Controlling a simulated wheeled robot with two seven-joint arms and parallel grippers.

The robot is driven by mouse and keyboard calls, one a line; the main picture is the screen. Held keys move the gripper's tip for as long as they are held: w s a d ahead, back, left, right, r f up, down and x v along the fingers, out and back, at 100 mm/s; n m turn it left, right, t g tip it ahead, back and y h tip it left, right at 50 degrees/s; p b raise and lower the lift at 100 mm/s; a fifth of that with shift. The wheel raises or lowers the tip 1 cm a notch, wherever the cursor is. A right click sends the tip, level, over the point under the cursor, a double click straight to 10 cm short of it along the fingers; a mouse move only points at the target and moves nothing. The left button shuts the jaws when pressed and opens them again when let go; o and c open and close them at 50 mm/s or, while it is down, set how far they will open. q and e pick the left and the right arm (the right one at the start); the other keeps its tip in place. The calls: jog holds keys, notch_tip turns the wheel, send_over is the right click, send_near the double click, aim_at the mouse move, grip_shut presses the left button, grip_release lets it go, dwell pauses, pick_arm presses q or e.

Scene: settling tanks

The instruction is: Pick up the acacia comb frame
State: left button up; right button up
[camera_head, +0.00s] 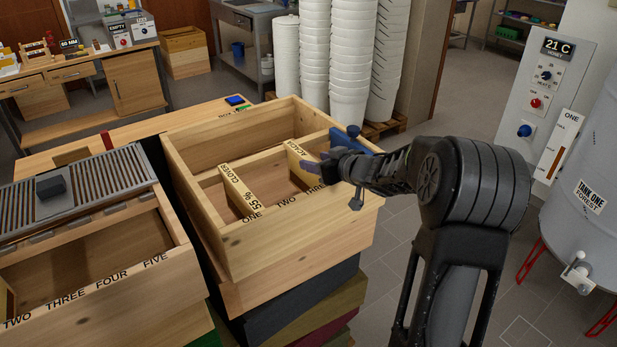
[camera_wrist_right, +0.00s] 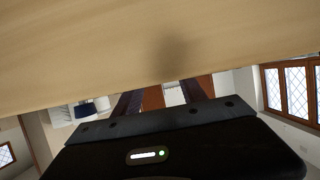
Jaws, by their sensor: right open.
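A second comb frame (camera_head: 237,192), lettered "CLOVER 55%", sits at slot one. My right gripper (camera_head: 313,170) is at the acacia frame's near end, over the box, its jaws open. I cannot tell whether it touches the frame. In the right wrist view my two dark fingers (camera_wrist_right: 162,97) are apart, and a blurred pale wooden surface (camera_wrist_right: 120,45) fills the top. My left gripper is not in view.
A blue object (camera_head: 361,146) is partly hidden behind my right wrist, at the box's right side. Another wooden box (camera_head: 105,298) with a slatted grey rack (camera_head: 90,190) stands left. White bucket stacks (camera_head: 350,60) stand behind. A steel tank (camera_head: 590,165) is at right.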

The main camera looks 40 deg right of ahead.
aim_at(312, 160)
jog(key=x, duration=0.3)
dwell(0.5)
grip_shut()
dwell(0.4)
jog(key=shift+d+r, duration=0.1)
dwell(0.8)
